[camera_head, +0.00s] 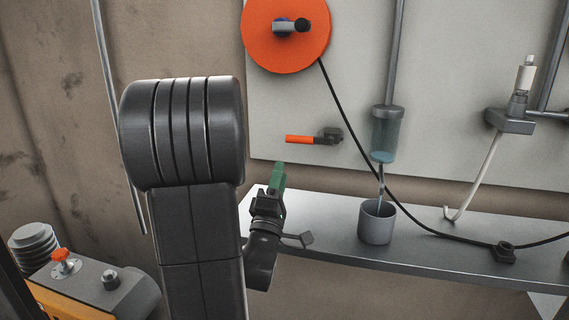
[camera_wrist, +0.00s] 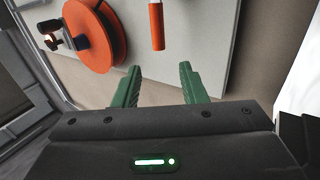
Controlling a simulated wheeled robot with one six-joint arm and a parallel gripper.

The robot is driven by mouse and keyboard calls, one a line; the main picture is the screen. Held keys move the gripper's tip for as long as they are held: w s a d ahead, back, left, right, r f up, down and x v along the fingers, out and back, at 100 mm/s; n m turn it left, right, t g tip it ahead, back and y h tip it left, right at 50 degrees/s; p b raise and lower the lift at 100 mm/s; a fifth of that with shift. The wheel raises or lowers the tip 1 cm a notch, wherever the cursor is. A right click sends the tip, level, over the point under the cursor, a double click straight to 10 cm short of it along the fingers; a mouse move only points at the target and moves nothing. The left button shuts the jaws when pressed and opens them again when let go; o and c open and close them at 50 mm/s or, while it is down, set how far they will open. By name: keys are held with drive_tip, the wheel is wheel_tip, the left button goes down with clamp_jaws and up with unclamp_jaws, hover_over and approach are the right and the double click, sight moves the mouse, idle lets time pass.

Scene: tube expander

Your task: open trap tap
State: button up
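A tap with an orange lever handle (camera_head: 300,139) and a dark body (camera_head: 330,136) is on the grey panel. The handle lies roughly horizontal in the head view. In the wrist view the orange handle (camera_wrist: 157,26) shows beyond the fingertips, near the middle of their gap. My gripper (camera_head: 279,176) has green fingers and is below and left of the tap in the head view. In the wrist view my gripper (camera_wrist: 160,67) is open, with nothing between its fingers. It is apart from the handle. The tap's dark body is not clear in the wrist view.
An orange disc (camera_head: 286,38) with a dark hose is above the tap. A glass vessel (camera_head: 384,138) hangs right of it, over a grey cup (camera_head: 376,224) on the shelf (camera_head: 440,245). A pump with a red knob (camera_head: 61,254) stands lower left.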

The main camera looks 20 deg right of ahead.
sight(289, 140)
drive_tip(key=v, duration=0.2)
drive_tip(key=shift+s+a+f, duration=0.1)
drive_tip(key=shift+s+f, duration=0.1)
drive_tip(key=shift+s, duration=0.05)
drive_tip(key=p+x, duration=0.2)
drive_tip(key=x, duration=1.2)
drive_tip(key=shift+p, duration=0.35)
drive_tip(key=shift+a, duration=0.1)
